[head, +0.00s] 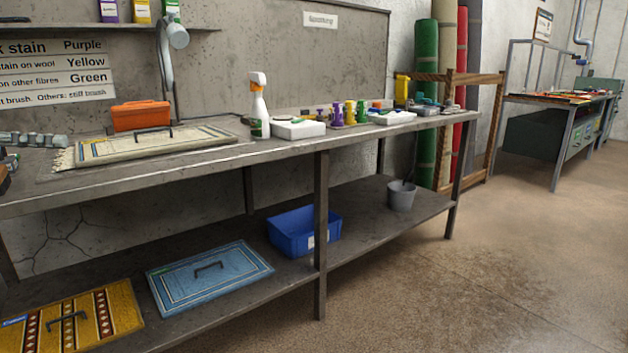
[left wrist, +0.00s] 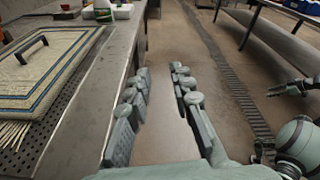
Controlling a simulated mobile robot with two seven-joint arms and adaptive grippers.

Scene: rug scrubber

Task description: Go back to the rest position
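My right gripper (left wrist: 266,124) shows only at the right edge of the left wrist view. Its fingers appear spread and empty, over the floor.
On the workbench (head: 225,158) are an orange box (head: 141,116), a spray bottle (head: 258,108) and several small stamps and trays. The lower shelf holds a blue rug (head: 208,277), yellow rug (head: 67,320), blue bin (head: 304,233) and grey bucket (head: 401,196). The floor right of the bench is clear.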

